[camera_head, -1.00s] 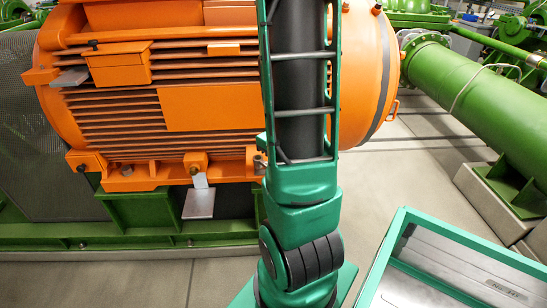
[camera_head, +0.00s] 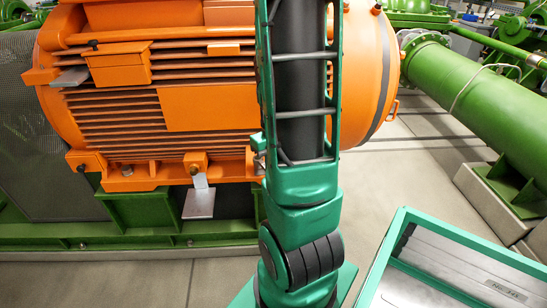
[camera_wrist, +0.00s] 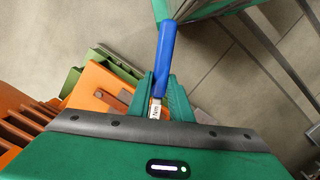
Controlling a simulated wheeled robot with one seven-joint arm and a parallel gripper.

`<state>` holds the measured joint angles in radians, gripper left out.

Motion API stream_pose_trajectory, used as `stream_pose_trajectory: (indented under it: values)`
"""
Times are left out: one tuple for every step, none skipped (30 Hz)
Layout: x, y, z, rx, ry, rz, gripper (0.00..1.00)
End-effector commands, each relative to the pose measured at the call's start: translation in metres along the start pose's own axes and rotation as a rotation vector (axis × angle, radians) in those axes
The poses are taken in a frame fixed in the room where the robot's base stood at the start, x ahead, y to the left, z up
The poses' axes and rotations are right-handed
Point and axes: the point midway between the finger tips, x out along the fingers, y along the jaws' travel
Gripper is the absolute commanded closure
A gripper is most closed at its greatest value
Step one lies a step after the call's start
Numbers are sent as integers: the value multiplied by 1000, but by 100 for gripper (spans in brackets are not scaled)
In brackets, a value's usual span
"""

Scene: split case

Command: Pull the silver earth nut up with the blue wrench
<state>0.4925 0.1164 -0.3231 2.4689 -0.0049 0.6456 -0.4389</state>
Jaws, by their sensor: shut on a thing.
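The blue wrench (camera_wrist: 167,52) shows in the wrist view as a blue handle with a white size label near the jaws. My gripper (camera_wrist: 158,98) is shut on the wrench, between its green fingers. The wrench's working end is hidden below my gripper body. In the head view my own arm stands in front of the orange motor (camera_head: 208,108) and hides my gripper. I cannot make out the silver earth nut in either view, so I cannot tell whether the wrench touches it.
A silver plate (camera_head: 198,203) hangs below a bolt on the motor's foot. The green base frame (camera_head: 140,212) runs under the motor. A green-rimmed tray (camera_head: 440,230) stands at the lower right.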

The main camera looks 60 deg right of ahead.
Motion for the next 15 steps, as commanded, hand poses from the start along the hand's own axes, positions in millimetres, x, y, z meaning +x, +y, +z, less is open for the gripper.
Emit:
stream_pose_trajectory:
  values:
    - [-2,-2,-8,-3,19,2,100]
    - [-2,-2,-8,1,19,1,100]
    - [-3,-3,-7,7,19,0,100]
    - [-2,-3,-7,10,19,0,100]
    - [-2,-2,-7,7,19,1,100]
    - [-2,-1,-7,-6,19,2,100]
    - [-2,0,-7,-17,19,3,100]
    - [-2,1,-7,-20,19,3,100]
    - [-2,0,-7,-20,19,3,100]
    - [-2,0,-7,-19,19,3,100]
    - [-2,0,-7,-19,19,3,100]
    - [-2,0,-7,-19,19,3,100]
    - [-2,0,-7,-19,19,3,100]
    - [-2,0,-7,-19,19,3,100]
    - [-2,0,-7,-19,19,3,100]
